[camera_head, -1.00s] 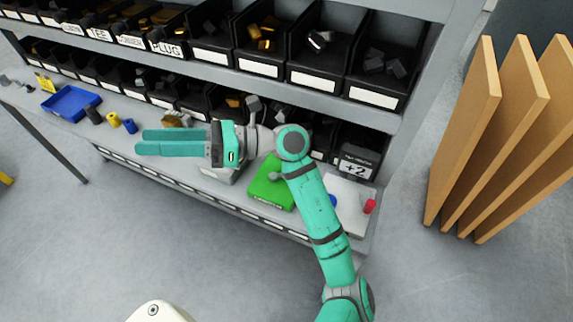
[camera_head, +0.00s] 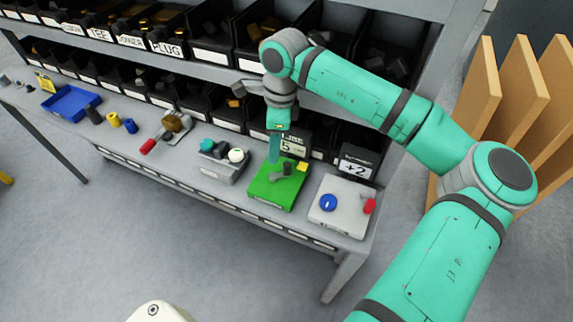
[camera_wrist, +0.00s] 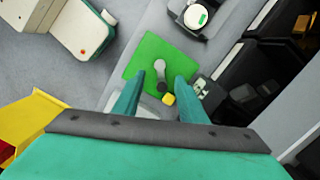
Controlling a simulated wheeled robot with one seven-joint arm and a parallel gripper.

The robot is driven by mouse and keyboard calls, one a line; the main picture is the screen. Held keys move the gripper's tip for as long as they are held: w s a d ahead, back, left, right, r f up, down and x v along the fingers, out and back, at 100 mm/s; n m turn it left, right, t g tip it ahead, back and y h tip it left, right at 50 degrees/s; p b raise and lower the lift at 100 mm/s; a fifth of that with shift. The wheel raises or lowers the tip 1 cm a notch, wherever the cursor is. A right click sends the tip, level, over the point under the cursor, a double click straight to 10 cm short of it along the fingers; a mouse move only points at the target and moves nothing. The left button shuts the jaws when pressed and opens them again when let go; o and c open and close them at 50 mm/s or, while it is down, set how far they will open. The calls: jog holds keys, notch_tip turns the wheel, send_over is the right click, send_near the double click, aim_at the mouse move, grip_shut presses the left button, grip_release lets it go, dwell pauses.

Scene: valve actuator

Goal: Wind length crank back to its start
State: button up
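A green box (camera_head: 264,195) on the bench carries a small grey crank arm (camera_head: 278,177) with a dark upright knob (camera_head: 287,169). I take this as the length crank, but its lettering is too small to read. A small yellow block (camera_head: 302,167) sits at the box's back right. My gripper (camera_head: 274,160) points down over the back left of the box. In the wrist view my gripper (camera_wrist: 159,76) is open, with the crank arm (camera_wrist: 160,70) and dark knob (camera_wrist: 162,88) seen between its fingers. Nothing is held; the height gap is unclear.
Black bins (camera_head: 215,48) and the upper shelf crowd the back. Tan panels (camera_head: 487,90) stand at right.

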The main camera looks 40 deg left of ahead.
aim_at(286, 164)
jog(key=shift+w+d+r+t+h, duration=0.2)
jog(key=shift+w+d, duration=0.25)
jog(key=shift+w, duration=0.15)
jog(key=shift+w+d+r+t+h, duration=0.2)
jog(key=shift+w+d, duration=0.25)
jog(key=shift+w, duration=0.15)
jog(key=shift+w+d+f, duration=0.1)
jog(key=shift+w+f, duration=0.05)
jog(key=shift+f, duration=0.05)
notch_tip(286, 164, down, 10)
jog(key=shift+f, duration=0.2)
grip_shut()
